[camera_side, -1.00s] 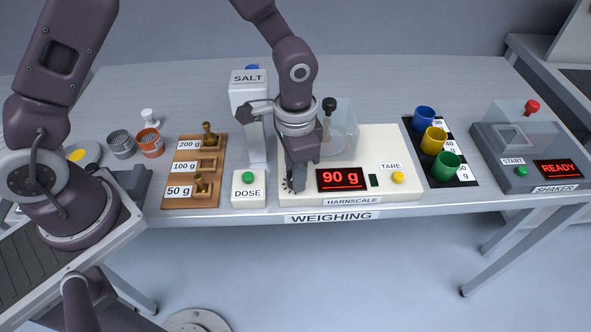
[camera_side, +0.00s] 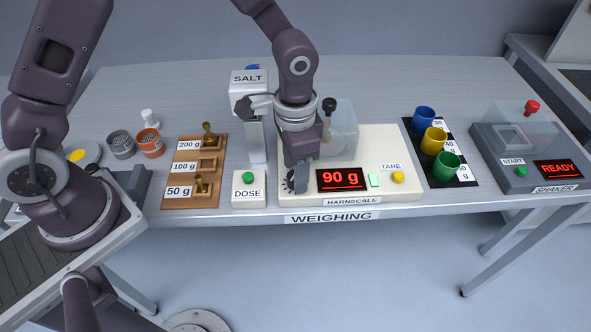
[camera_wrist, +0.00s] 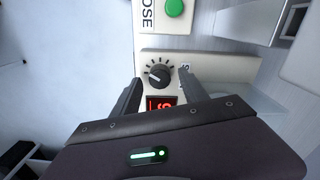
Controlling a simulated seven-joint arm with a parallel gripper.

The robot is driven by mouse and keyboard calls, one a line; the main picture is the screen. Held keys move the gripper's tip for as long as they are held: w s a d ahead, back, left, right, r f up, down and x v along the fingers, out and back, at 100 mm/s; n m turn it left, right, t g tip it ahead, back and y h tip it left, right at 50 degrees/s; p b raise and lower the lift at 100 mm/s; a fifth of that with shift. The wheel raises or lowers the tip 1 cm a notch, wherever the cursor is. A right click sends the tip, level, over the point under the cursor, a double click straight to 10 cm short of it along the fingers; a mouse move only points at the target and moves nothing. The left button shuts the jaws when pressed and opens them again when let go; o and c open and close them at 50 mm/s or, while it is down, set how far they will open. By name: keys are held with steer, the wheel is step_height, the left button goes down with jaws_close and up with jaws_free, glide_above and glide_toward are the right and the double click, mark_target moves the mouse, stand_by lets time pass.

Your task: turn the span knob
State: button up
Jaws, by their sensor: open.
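The span knob (camera_wrist: 158,74) is a black dial with tick marks around it on the cream scale panel, seen in the wrist view. In the side view the dial's marks (camera_side: 289,182) show at the panel's front left, partly hidden by my gripper. My gripper (camera_side: 299,184) points down over the knob. In the wrist view its two fingers (camera_wrist: 160,88) are apart and empty, below the knob in the picture; I cannot tell their height above it. The scale display (camera_side: 341,179) reads 90 g in red, with a lit pale green indicator (camera_side: 374,180) beside it.
The dose box with its green button (camera_side: 248,178) stands close left of the knob. A clear case (camera_side: 343,128) stands behind the display. The yellow tare button (camera_side: 397,177) is to the right. Coloured cups (camera_side: 433,140) stand farther right.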

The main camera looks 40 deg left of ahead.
step_height(320, 180, up, 6)
steer(key=shift+f, duration=0.1)
steer(key=shift+a+r, duration=0.1)
steer(key=shift+r, duration=0.3)
steer(key=s+a+r+n+t, duration=0.2)
steer(key=s+a+r, duration=0.35)
steer(key=r, duration=0.55)
steer(key=s+a+r+n+t, duration=0.1)
steer(key=s+a+r+n, duration=0.1)
steer(key=s, duration=0.4)
steer(key=s+a+r+n+t, duration=0.2)
steer(key=s+a+r, duration=0.1)
steer(key=s, duration=0.4)
steer(key=shift+a+t, duration=0.3)
